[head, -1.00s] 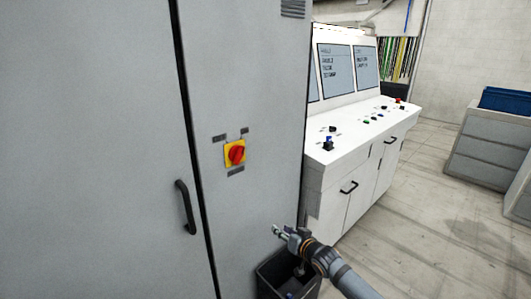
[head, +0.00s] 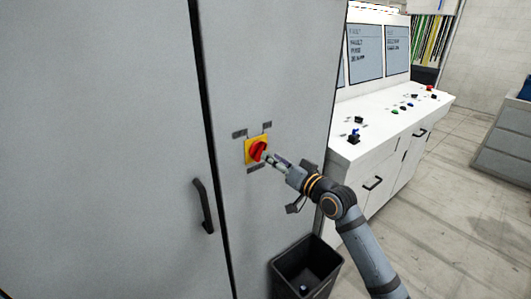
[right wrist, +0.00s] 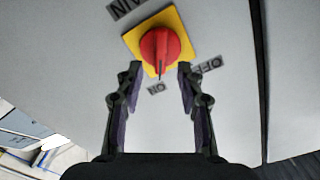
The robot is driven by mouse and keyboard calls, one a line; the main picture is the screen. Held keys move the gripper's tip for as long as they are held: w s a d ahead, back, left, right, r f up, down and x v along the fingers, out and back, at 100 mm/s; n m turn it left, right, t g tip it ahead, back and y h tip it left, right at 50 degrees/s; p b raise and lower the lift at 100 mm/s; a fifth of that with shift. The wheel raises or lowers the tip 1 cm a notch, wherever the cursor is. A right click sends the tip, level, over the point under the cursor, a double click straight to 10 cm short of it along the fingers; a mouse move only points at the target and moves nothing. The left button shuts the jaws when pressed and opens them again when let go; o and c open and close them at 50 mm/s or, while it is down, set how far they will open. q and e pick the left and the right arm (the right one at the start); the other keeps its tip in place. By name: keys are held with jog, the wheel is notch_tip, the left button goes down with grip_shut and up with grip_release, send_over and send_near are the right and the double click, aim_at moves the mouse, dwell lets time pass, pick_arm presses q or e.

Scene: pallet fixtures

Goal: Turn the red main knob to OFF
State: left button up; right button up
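The red main knob (head: 258,150) sits on a yellow square plate (head: 249,146) on the grey cabinet door. In the right wrist view the knob (right wrist: 166,48) has a mark pointing down towards the ON label (right wrist: 158,88); the OFF label (right wrist: 208,66) is to the right. My right gripper (head: 270,160) is in front of the knob, coming from the lower right. In the wrist view its fingers (right wrist: 160,68) are open, with one tip on each side of the knob's lower part. I cannot tell whether they touch it. My left gripper is not in view.
A black door handle (head: 203,206) is left of the knob. A dark bin (head: 305,262) stands on the floor below my right arm. A white control console (head: 372,150) with screens and buttons stands to the right, with open floor beyond it.

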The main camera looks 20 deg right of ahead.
aim_at(260, 151)
jog(key=p+x, duration=0.1)
jog(key=x, duration=0.3)
jog(key=shift+w+a, duration=0.1)
jog(key=shift+w, duration=0.2)
grip_shut()
